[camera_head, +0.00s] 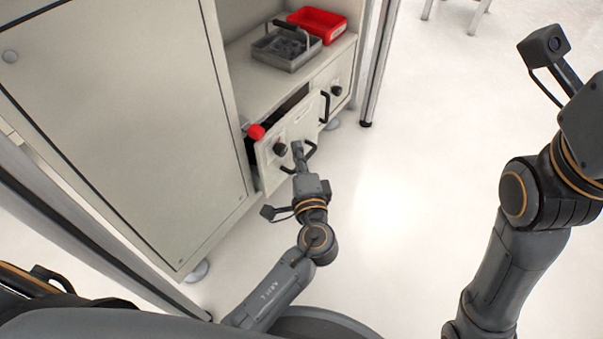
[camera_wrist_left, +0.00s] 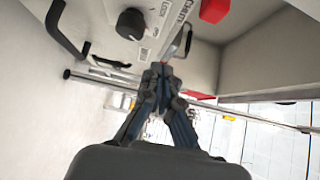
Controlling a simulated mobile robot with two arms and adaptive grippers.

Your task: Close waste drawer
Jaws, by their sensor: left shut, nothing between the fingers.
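The drawer (camera_head: 272,165) at the near end of the light cabinet stands partly open. A dark gap shows behind its front, which carries a black knob (camera_head: 280,149) and a dark bar handle (camera_head: 312,152). My left gripper (camera_head: 297,146) is shut and empty, in front of the drawer front beside the handle. In the left wrist view the shut fingertips (camera_wrist_left: 163,68) are close to the front panel (camera_wrist_left: 115,45); I cannot tell whether they touch it. My right arm shows at the right, but its gripper is out of frame.
A grey basket (camera_head: 287,48) and a red bin (camera_head: 318,24) stand on the shelf above. A tall closed cabinet panel (camera_head: 120,110) is at the left. The floor (camera_head: 410,180) to the right is clear.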

